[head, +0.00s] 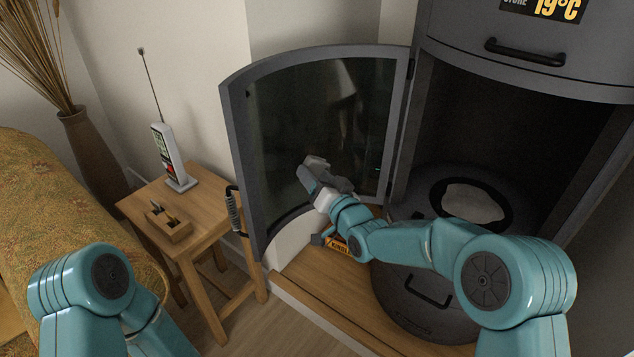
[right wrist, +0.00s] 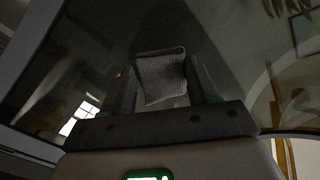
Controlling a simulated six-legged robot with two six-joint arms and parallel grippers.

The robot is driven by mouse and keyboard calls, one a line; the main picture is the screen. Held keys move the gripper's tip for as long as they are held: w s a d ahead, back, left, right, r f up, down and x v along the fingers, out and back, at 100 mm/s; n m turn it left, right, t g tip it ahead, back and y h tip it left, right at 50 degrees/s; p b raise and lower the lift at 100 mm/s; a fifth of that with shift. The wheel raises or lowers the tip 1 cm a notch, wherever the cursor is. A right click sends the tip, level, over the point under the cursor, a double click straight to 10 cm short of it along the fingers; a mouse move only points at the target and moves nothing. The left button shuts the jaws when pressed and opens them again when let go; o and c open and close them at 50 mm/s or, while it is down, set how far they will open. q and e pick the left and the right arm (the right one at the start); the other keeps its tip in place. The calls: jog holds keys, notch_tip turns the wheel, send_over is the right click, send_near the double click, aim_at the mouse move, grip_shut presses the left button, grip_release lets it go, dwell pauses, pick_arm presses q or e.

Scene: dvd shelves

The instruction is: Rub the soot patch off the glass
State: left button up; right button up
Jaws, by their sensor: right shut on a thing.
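The stove door stands open, with a dark curved glass pane (head: 310,115) in a grey frame. My right gripper (head: 325,178) is at the lower part of the glass, shut on a grey folded pad (head: 314,163). In the right wrist view the pad (right wrist: 161,75) sits between the two fingers, at or very close to the glass (right wrist: 85,45); I cannot tell whether it touches. The glass looks dark and shows reflections, and I cannot make out a distinct soot patch on it. My left arm shows at the lower left, but its gripper is out of view.
The stove body (head: 520,130) stands open at the right. A coiled door handle (head: 234,208) is on the door's left edge. A small wooden table (head: 205,215) at the left holds a weather station (head: 172,160) and a wooden box (head: 168,222).

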aim_at(320, 162)
jog(key=shift+w+r+p, duration=0.15)
jog(key=shift+r+p, duration=0.7)
jog(key=shift+r, duration=2.15)
jog(key=shift+f+b, duration=0.1)
jog(key=shift+b, duration=0.45)
jog(key=f+b, duration=0.4)
jog(key=shift+s+f, duration=0.1)
jog(key=shift+s, duration=0.1)
jog(key=shift+d+f+b, duration=0.6)
jog(key=shift+f+b, duration=1.3)
jog(key=shift+f, duration=0.05)
jog(key=shift+w+r+p, duration=0.2)
jog(key=shift+r+p, duration=0.25)
jog(key=shift+r, duration=0.45)
jog(key=shift+w+r+p, duration=0.15)
jog(key=shift+r+p, duration=0.25)
jog(key=shift+r, duration=0.45)
jog(key=shift+w+r+p, duration=0.2)
jog(key=shift+r+p, duration=0.25)
jog(key=shift+r, duration=0.45)
jog(key=shift+s+r+p, duration=0.1)
jog(key=shift+r+p, duration=0.7)
jog(key=shift+r, duration=0.75)
jog(key=shift+a+f, duration=0.1)
jog(key=shift+f, duration=0.05)
